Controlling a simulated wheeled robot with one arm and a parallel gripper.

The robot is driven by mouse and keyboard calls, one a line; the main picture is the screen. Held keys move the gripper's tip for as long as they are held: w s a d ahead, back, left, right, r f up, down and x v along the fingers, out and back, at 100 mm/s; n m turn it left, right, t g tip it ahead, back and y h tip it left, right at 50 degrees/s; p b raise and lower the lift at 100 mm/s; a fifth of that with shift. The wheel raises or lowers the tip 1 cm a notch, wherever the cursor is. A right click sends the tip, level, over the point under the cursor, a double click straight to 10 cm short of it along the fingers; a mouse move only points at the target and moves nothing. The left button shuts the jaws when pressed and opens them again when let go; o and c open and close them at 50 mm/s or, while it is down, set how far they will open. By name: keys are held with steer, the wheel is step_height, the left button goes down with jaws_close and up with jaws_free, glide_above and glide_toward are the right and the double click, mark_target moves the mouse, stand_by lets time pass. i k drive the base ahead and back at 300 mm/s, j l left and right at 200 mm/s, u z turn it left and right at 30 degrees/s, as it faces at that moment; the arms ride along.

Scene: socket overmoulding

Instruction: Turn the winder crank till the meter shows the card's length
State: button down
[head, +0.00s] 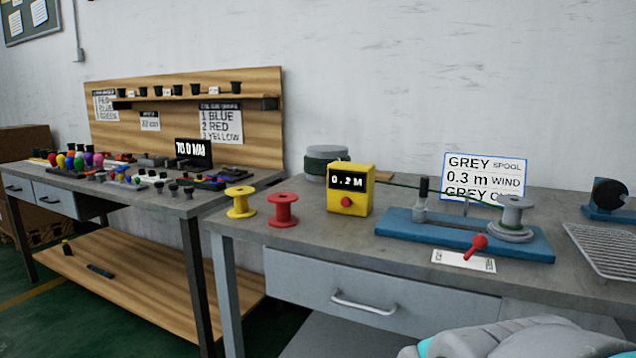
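The winder is a blue base (400,224) on the grey bench, with a grey spool (512,216) mounted at its right end. Its crank has a red knob (479,242) at the front of the spool. A yellow meter (350,203) left of the winder reads 0.2 M and has a red button. A dark green cable runs from a coil (326,164) behind the meter to the spool. The card (485,174) behind the winder reads GREY spool, 0.3 m wind, and a partly hidden lower line. My gripper is not in view; part of my arm shows at bottom right.
A yellow spool (240,202) and a red spool (283,210) stand left of the meter. A wire rack (606,248) and a blue device (608,200) are at right. A white label (463,261) lies before the winder. A cluttered second bench stands at left.

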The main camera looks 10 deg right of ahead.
mark_target(419, 209)
steer(key=z, duration=0.4)
steer(key=i+j+z, duration=0.1)
steer(key=j+z, duration=0.2)
steer(key=z, duration=0.15)
steer(key=j+z, duration=0.7)
steer(key=z, duration=0.25)
steer(key=j+z, duration=0.45)
steer(key=k+j, duration=0.15)
steer(key=j, duration=0.25)
steer(key=k+j+z, duration=0.15)
steer(key=j, duration=0.3)
steer(key=k+j, duration=0.2)
steer(key=j, duration=0.2)
steer(key=k+j+z, duration=0.1)
steer(key=j, duration=0.3)
steer(key=k+j+z, duration=0.1)
steer(key=k+j, duration=0.15)
steer(key=j, duration=0.15)
